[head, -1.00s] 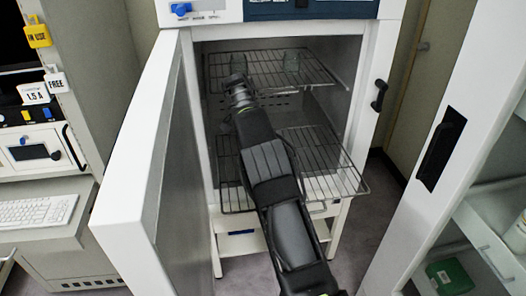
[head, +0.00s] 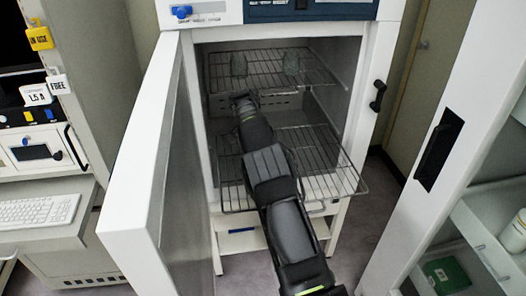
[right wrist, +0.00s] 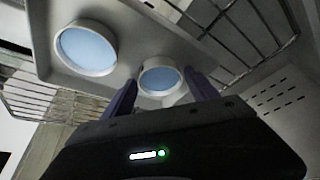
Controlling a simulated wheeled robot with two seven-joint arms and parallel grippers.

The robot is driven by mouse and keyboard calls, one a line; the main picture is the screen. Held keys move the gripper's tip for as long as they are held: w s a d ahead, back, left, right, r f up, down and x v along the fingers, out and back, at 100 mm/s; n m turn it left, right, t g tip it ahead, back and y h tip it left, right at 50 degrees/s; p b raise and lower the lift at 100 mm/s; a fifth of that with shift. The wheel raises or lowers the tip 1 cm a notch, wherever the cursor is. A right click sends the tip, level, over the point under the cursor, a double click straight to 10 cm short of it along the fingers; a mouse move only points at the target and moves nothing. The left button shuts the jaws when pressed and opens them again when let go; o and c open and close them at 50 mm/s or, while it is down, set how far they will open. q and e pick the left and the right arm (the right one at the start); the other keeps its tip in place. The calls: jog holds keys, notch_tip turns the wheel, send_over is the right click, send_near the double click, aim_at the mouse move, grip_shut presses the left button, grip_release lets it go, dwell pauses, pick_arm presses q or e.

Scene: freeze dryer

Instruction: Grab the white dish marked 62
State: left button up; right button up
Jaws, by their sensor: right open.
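In the right wrist view, two round white dishes with pale blue insides show at a light grey tray (right wrist: 120,20). One dish (right wrist: 86,48) is at the left, outside the fingers. The other dish (right wrist: 160,76) lies between the two dark fingertips of my right gripper (right wrist: 161,82), which is open. Whether the fingers touch that dish is unclear. No marking 62 is readable on either dish. In the head view my right arm reaches into the open freeze dryer chamber (head: 325,75), and its gripper is hidden there. My left gripper is not in view.
The dryer door (head: 140,160) stands open at the left. The upper wire shelf (head: 268,75) holds two small clear items. The lower wire shelf (head: 335,178) sticks out in front. A white cabinet (head: 450,140) stands close at the right.

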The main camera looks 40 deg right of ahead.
jog(key=shift+c, duration=0.2)
jog(key=c, duration=1.1)
jog(key=shift+r, duration=0.55)
notch_tip(320, 180, up, 9)
jog(key=shift+p, duration=0.65)
